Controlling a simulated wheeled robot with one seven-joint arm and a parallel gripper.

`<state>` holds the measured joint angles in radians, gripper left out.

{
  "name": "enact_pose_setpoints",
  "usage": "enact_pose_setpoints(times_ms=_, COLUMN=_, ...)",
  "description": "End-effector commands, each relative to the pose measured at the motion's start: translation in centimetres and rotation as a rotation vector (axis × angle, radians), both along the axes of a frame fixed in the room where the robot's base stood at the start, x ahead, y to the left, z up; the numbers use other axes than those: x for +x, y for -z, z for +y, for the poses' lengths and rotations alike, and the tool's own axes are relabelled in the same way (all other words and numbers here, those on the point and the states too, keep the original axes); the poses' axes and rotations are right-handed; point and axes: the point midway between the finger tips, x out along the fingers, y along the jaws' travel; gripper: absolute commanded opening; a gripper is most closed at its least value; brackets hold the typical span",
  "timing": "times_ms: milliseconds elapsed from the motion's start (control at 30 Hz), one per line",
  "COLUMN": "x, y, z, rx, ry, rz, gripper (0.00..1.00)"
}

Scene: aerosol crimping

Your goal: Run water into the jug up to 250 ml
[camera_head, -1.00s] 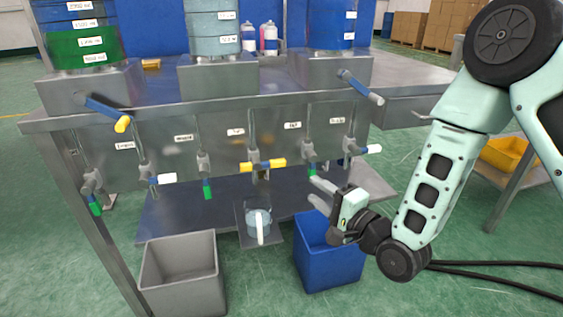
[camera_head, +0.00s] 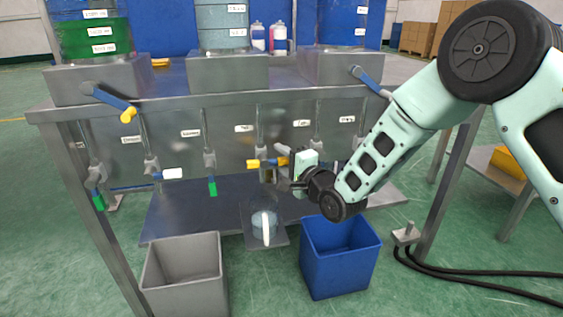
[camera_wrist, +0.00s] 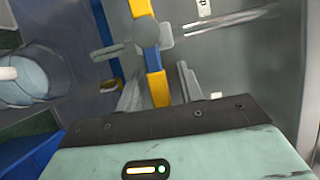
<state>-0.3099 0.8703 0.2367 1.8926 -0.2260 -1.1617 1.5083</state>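The clear jug (camera_head: 258,222) with a white handle stands upright on a small plate below the middle tap. It looks bluish inside, but I cannot read its level. It also shows at the left of the wrist view (camera_wrist: 28,78). The middle tap's yellow and blue lever (camera_head: 256,163) lies crosswise to its pipe. My gripper (camera_head: 279,167) is at the lever's right end. In the wrist view my gripper (camera_wrist: 157,84) is open, with one finger on each side of the lever's yellow end (camera_wrist: 159,90). Contact with the lever is not clear.
A blue bin (camera_head: 340,268) and a grey bin (camera_head: 183,285) stand on the floor in front. Other taps hang on both sides, including a green-tipped lever (camera_head: 213,188) at left. Drums stand on the bench (camera_head: 200,92) above.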

Motion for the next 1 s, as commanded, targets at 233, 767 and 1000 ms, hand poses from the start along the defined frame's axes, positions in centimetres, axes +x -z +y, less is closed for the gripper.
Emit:
enact_pose_setpoints(times_ms=233, x=0.3, y=0.0, z=0.3, rx=-0.001, ry=0.0, rz=0.001, gripper=0.37)
enact_pose_setpoints(times_ms=767, x=0.3, y=0.7, z=0.2, rx=0.057, ry=0.002, rz=0.019, gripper=0.0)
enact_pose_setpoints(times_ms=1000, x=0.3, y=1.9, z=0.4, rx=0.288, ry=0.002, rz=0.086, gripper=0.0)
